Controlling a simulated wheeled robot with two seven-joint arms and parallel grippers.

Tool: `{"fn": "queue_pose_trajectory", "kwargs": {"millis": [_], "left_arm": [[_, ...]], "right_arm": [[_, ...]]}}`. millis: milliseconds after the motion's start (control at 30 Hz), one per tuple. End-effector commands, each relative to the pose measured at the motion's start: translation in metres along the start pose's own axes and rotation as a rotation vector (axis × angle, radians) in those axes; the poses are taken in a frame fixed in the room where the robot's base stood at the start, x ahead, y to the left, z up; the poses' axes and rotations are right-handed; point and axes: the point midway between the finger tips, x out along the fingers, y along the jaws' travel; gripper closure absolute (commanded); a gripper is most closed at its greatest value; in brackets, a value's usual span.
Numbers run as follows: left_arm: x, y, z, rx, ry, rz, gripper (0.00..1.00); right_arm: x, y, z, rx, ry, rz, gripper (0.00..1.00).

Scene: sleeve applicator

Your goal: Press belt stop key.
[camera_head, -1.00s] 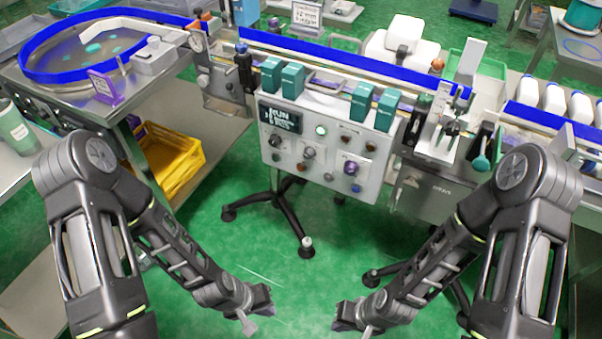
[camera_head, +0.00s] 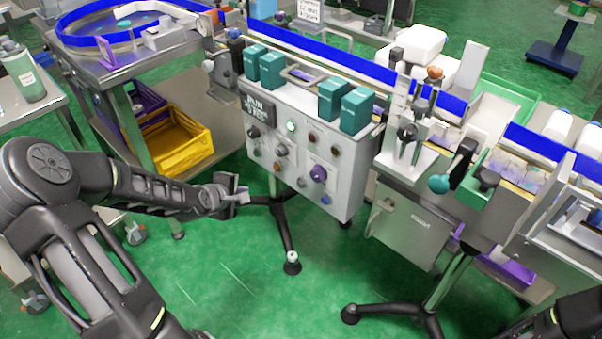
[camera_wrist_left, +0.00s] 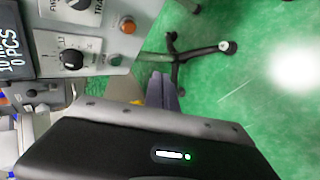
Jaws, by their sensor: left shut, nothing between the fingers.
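The control panel (camera_head: 300,165) is a light grey box with a dark display (camera_head: 258,108), a lit green button (camera_head: 291,126), dark red buttons, black knobs and a purple knob (camera_head: 318,173). I cannot read which key is the belt stop. My left gripper (camera_head: 240,192) is shut and empty, in front of the panel's lower left corner, apart from it. In the left wrist view its closed fingers (camera_wrist_left: 163,90) point toward the panel's edge, near an orange button (camera_wrist_left: 127,25) and a small green button (camera_wrist_left: 115,60). My right gripper is out of view.
Teal boxes (camera_head: 271,70) stand on the conveyor above the panel. A yellow crate (camera_head: 178,140) sits on a shelf to the left. A clamp with a teal knob (camera_head: 439,184) juts out right of the panel. Green floor in front is clear apart from black stand legs (camera_head: 285,235).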

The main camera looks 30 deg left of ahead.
Motion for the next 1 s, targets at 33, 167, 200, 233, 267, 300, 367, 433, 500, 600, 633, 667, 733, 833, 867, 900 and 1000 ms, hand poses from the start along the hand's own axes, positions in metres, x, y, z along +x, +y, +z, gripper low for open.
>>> {"fn": "queue_pose_trajectory", "kwargs": {"millis": [33, 167, 200, 233, 267, 300, 367, 433, 500, 600, 633, 667, 733, 833, 867, 900, 1000], "left_arm": [[0.0, 0.0, -0.001, -0.04, 0.0, 0.0, 1.0], [0.0, -0.001, 0.0, -0.126, -0.003, -0.003, 1.0], [0.0, -0.001, 0.001, -0.14, -0.003, -0.004, 1.0], [0.0, -0.001, 0.001, -0.146, -0.003, -0.004, 1.0], [0.0, -0.001, 0.001, -0.15, -0.004, -0.004, 1.0], [0.0, -0.001, 0.001, -0.153, -0.004, -0.004, 1.0], [0.0, -0.001, 0.001, -0.152, -0.004, -0.004, 1.0], [0.0, -0.001, 0.001, -0.152, -0.004, -0.004, 1.0], [0.0, -0.001, 0.001, -0.151, -0.004, -0.004, 1.0], [0.001, -0.002, 0.001, -0.15, -0.004, -0.004, 1.0], [0.002, -0.001, 0.001, -0.15, -0.004, -0.004, 1.0], [0.002, -0.001, 0.001, -0.149, -0.004, -0.004, 1.0], [0.004, -0.001, 0.002, -0.148, -0.003, -0.004, 1.0], [0.009, 0.0, 0.004, -0.147, -0.003, -0.005, 1.0], [0.011, 0.001, 0.005, -0.147, -0.003, -0.005, 1.0], [0.014, 0.003, 0.006, -0.146, -0.003, -0.004, 1.0], [0.021, 0.007, 0.01, -0.145, -0.004, -0.003, 1.0]], "right_arm": [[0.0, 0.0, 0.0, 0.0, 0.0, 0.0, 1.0], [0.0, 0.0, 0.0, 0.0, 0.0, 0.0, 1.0], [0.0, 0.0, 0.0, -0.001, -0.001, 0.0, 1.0], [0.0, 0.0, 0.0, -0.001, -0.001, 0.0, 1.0], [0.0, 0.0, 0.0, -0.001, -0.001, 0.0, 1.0], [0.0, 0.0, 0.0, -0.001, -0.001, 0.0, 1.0], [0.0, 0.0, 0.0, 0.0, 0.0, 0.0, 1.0], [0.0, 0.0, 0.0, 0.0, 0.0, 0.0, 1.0], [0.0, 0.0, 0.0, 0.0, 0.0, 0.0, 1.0], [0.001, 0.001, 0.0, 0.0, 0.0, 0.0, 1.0], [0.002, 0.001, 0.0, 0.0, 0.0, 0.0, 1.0], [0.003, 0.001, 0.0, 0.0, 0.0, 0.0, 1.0], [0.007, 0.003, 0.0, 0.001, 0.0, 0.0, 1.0], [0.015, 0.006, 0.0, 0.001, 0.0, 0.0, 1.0], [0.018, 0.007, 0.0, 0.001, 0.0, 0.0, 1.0], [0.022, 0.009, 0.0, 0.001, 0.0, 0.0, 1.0], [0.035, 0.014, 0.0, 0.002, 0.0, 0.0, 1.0]]}}
